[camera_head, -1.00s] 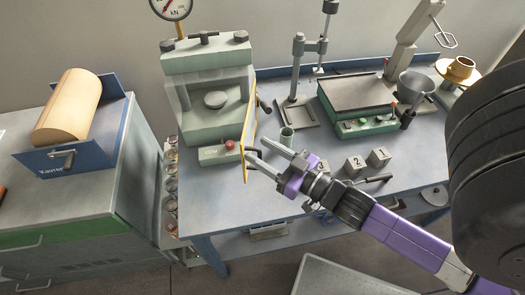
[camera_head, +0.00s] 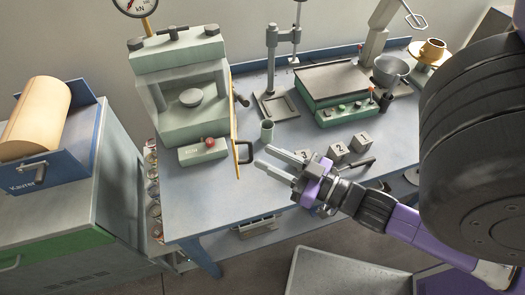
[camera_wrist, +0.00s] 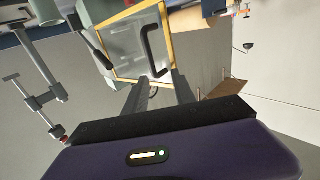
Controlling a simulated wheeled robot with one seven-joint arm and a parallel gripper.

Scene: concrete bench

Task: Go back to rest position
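My gripper (camera_head: 264,157) is in front of the press (camera_head: 180,88), over the front part of the bench. Its two fingers are apart with nothing between them. The fingertips are just right of the black handle (camera_head: 245,152) on the press's yellow-framed guard door (camera_head: 235,130), with a small gap. The door stands swung out, nearly edge-on, and the press's inside is in plain view. In the wrist view the fingers (camera_wrist: 160,90) point toward the clear door pane (camera_wrist: 125,45) and its handle (camera_wrist: 154,50), which lie beyond them.
Numbered cubes (camera_head: 338,152) and a grey-green cup (camera_head: 267,131) are close to my gripper. A stand (camera_head: 271,70), a green-based device (camera_head: 345,112) and a metal bowl (camera_head: 391,70) are farther back. A blue box with a tan roll (camera_head: 35,118) sits on the left cabinet.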

